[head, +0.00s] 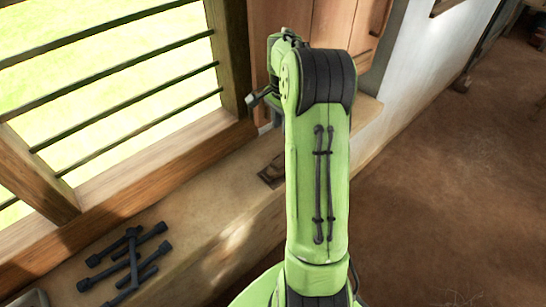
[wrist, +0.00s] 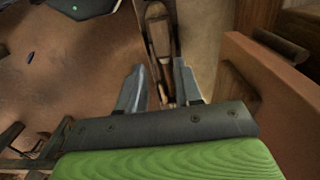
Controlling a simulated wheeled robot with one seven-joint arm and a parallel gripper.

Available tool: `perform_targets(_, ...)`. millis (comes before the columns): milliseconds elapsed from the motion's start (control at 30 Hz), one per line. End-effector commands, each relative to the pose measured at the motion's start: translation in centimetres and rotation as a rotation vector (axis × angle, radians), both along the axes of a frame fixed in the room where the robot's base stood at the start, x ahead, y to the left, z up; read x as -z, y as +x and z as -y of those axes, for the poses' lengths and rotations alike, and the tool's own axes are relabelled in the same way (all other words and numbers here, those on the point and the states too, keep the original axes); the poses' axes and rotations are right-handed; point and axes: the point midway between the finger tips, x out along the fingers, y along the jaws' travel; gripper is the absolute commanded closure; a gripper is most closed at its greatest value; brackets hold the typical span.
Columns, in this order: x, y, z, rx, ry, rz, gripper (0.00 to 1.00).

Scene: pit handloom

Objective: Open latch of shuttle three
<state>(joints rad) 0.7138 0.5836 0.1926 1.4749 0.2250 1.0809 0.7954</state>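A long, narrow wooden shuttle (wrist: 158,32) with a dark rim and a hollow middle shows at the top centre of the wrist view, running down towards the space between my fingers. I cannot make out its latch or any number on it. My gripper (wrist: 159,68) is open, with one grey finger on each side of the shuttle's near end. I cannot tell whether they touch it.
The ledge (head: 205,190) runs under a barred window (head: 110,85). Several black rods with thick ends (head: 127,262) lie in a pile on it at lower left. A wooden shutter (head: 335,25) stands behind my arm. Open earthen floor (head: 455,190) lies to the right.

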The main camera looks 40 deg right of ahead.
Motion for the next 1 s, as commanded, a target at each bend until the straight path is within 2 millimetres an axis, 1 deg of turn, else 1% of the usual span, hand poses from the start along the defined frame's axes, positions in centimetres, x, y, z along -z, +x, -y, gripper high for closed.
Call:
perform_targets(67, 1.2, 0.0, 0.0, -0.001, 0.002, -0.002, 0.66)
perform_targets(167, 3.5, -0.1, -0.1, -0.002, 0.003, -0.004, 0.66)
perform_targets(300, 7.2, -0.1, -0.1, -0.003, 0.004, -0.004, 0.66)
perform_targets(500, 12.1, -0.1, -0.2, -0.004, 0.003, -0.004, 0.66)
perform_targets(600, 14.0, -0.1, -0.1, -0.004, 0.002, -0.002, 0.66)
perform_targets(700, 15.1, 0.0, -0.1, -0.004, 0.001, -0.001, 0.66)
perform_targets(767, 15.4, 0.0, -0.1, -0.004, 0.0, -0.001, 0.66)
perform_targets(1000, 15.4, 0.0, -0.1, -0.004, 0.0, 0.0, 0.66)
